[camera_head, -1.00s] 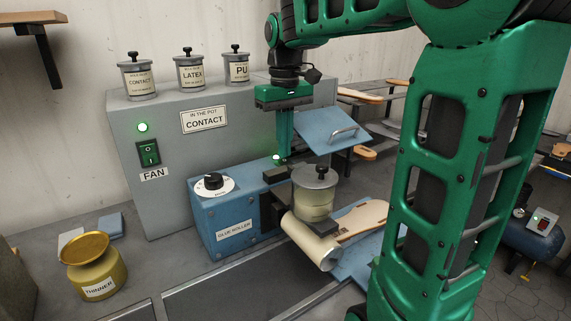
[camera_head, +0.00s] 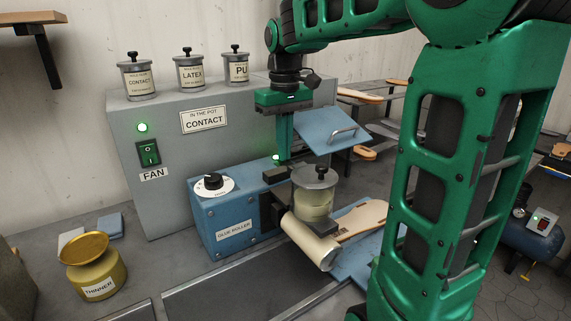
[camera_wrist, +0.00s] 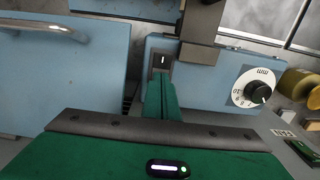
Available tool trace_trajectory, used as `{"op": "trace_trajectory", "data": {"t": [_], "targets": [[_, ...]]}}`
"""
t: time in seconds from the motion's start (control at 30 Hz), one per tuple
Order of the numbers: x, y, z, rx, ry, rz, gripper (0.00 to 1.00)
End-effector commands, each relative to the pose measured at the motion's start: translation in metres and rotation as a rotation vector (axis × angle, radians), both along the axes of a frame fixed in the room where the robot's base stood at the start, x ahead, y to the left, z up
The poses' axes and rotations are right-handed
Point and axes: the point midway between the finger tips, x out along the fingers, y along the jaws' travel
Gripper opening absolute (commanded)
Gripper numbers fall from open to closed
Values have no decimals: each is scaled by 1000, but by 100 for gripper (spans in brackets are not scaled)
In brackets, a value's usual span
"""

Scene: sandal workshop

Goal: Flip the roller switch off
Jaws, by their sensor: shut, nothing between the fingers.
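In the wrist view a small dark switch with a white mark (camera_wrist: 163,61) sits on the blue box (camera_wrist: 215,82), just beyond my fingertips. My gripper (camera_head: 284,158) is shut and empty, pointing down behind the glue pot (camera_head: 314,200). It also shows in the wrist view (camera_wrist: 161,78), close to the switch; I cannot tell whether they touch. The switch is not clearly visible in the head view.
A grey cabinet (camera_head: 185,150) carries a green fan switch (camera_head: 148,153) and a lit lamp. A tilted blue lid with a handle (camera_head: 325,125) is close to my gripper's right. The cream roller (camera_head: 312,242) sticks out in front. A gold thinner pot (camera_head: 95,278) stands at left.

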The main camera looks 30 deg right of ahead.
Motion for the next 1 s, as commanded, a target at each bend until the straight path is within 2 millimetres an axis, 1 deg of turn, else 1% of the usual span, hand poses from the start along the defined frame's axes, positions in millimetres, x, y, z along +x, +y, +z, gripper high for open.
{"op": "trace_trajectory", "data": {"t": [0.3,0.43,1.0], "targets": [[0,0,-5,0,1,0,0],[0,0,-3,0,0,0,0],[0,1,35,0,-1,2,0]]}}
